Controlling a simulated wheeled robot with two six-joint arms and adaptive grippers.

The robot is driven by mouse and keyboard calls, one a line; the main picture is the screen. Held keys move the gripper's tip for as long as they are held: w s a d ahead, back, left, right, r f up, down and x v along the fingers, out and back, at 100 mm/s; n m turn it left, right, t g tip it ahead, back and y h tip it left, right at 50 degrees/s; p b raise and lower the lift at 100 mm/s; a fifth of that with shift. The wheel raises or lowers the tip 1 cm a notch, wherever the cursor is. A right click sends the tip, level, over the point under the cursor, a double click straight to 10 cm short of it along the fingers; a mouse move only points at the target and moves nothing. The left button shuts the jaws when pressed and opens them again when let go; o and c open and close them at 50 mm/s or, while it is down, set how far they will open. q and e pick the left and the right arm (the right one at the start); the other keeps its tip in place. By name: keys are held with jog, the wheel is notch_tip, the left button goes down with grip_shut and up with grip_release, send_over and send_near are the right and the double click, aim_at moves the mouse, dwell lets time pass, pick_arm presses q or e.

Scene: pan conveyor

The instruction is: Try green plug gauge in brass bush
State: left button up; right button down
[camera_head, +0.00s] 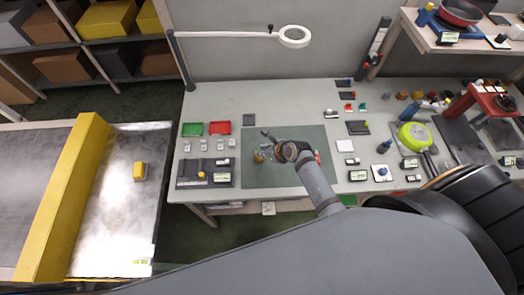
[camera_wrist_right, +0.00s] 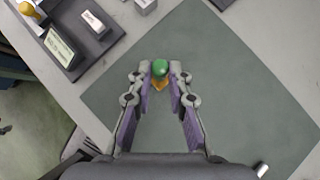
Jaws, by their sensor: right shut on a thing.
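My right gripper (camera_head: 265,145) is over the green-grey mat (camera_head: 290,175) on the workbench. In the right wrist view, its two fingers (camera_wrist_right: 160,78) are closed in on the green plug gauge (camera_wrist_right: 160,68), whose rounded green top shows between the fingertips. A brass-coloured part (camera_wrist_right: 160,86) shows just by the green top, between the fingers. In the head view a small brass-coloured thing (camera_head: 258,157) shows at the fingertips, probably the brass bush. Whether the gauge is inside the bush or only above it I cannot tell. My left gripper is not in view.
A dark tray (camera_head: 190,184) with a yellow-knobbed gauge and label stands left of the mat. A magnifier lamp (camera_head: 293,37) hangs above. The mat around the gripper is mostly clear.

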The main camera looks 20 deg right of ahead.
jog(key=shift+r, duration=3)
jog(key=shift+s, duration=0.1)
